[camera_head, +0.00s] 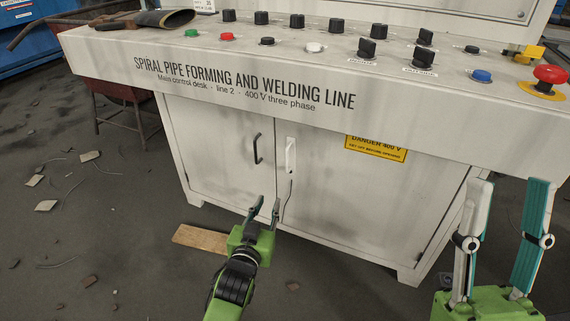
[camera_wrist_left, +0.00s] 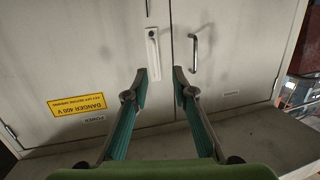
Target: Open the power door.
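The grey cabinet under the control desk has two doors. The right door (camera_head: 340,200) carries a white handle (camera_head: 291,155) and a yellow danger sign (camera_head: 376,148). In the left wrist view, which is turned over, a POWER label (camera_wrist_left: 88,118) sits by that sign, and the white handle (camera_wrist_left: 152,50) is just beyond my fingertips. The left door (camera_head: 215,150) has a dark bar handle (camera_head: 258,148). Both doors look closed. My left gripper (camera_head: 265,206) is open and empty, in front of the door seam and below the handles. My right gripper (camera_head: 511,184) is open and empty at the right.
The desk top (camera_head: 190,38) overhangs the doors and carries several knobs, buttons and a red emergency stop (camera_head: 550,75). A wooden board (camera_head: 200,238) and scattered scraps lie on the floor.

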